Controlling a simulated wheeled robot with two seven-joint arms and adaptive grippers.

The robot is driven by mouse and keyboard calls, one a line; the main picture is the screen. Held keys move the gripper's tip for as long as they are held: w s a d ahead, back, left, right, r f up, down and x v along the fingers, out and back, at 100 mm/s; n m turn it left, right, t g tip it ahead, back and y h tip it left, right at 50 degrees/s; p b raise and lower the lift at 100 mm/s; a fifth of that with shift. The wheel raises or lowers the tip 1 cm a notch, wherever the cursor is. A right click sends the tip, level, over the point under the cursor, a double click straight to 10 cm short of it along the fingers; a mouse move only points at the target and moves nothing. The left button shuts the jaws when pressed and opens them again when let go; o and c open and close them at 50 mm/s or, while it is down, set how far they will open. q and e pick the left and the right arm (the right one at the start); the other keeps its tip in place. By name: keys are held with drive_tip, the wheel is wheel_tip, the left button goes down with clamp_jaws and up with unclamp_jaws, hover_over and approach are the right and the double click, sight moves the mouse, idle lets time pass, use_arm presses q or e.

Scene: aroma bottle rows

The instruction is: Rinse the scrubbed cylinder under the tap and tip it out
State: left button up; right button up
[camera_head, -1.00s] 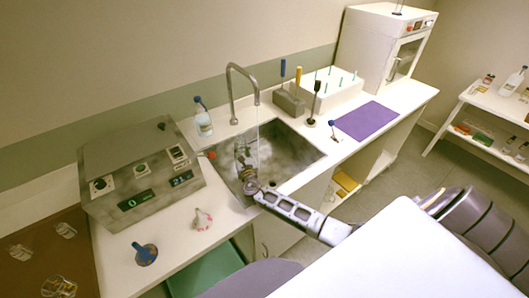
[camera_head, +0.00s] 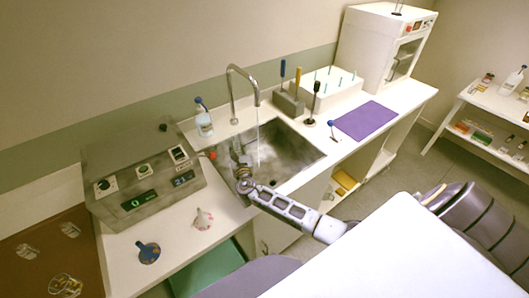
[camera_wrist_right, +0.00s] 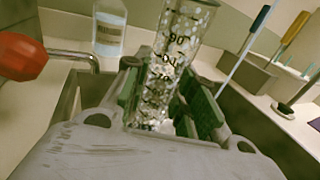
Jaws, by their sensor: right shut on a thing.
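My right gripper (camera_head: 241,168) is over the left part of the sink (camera_head: 298,150). It is shut on a clear graduated cylinder (camera_wrist_right: 172,62) with black markings. In the right wrist view the cylinder stands up between the green finger pads, slightly tilted, with many light bubbles or drops on its wall. In the head view the cylinder is small and partly hidden by the gripper. The tap (camera_head: 232,88) arches over the sink, and a thin water stream falls from it, just right of the gripper. My left gripper is not in view.
A grey box with displays (camera_head: 140,175) stands left of the sink, a red knob (camera_wrist_right: 20,55) close to the gripper. A bottle (camera_head: 204,122) stands behind. A tool block (camera_head: 289,103), white peg rack (camera_head: 327,88) and purple mat (camera_head: 367,120) lie right.

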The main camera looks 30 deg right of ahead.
drive_tip(key=shift+w+a+r+p, duration=0.15)
drive_tip(key=shift+a+r+p, duration=0.05)
drive_tip(key=shift+a+r, duration=0.6)
drive_tip(key=shift+w+a+r+p, duration=0.1)
drive_tip(key=shift+a+r+p, duration=0.1)
drive_tip(key=shift+a+r, duration=0.55)
